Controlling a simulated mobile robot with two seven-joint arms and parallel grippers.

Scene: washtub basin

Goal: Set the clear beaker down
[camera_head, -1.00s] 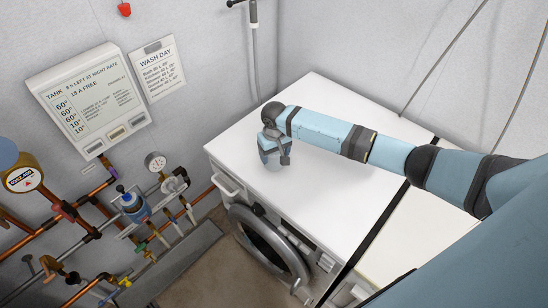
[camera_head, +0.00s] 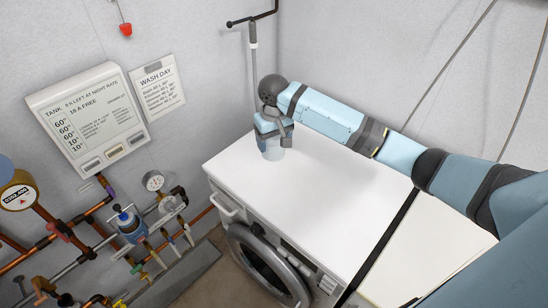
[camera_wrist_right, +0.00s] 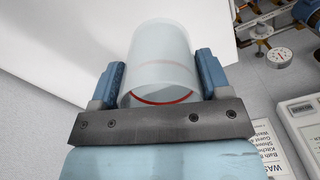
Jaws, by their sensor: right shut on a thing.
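The clear beaker (camera_head: 272,152) is a pale, see-through cup held in my right gripper (camera_head: 275,133), over the white top of the washing machine (camera_head: 325,185). In the right wrist view the beaker (camera_wrist_right: 161,55) sits between the two blue fingers of the right gripper (camera_wrist_right: 159,78), with a red-orange ring near its closer end. The fingers press on both its sides. In the head view the gripper hides the beaker's upper part. I cannot tell whether its base touches the machine top. My left gripper is not in view.
The machine top is bare to the right of the beaker. A wall pipe (camera_head: 253,75) rises behind it. Pipes, a gauge (camera_head: 153,181) and valves fill the left wall, below a tank panel (camera_head: 92,115). The round machine door (camera_head: 262,268) faces the front.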

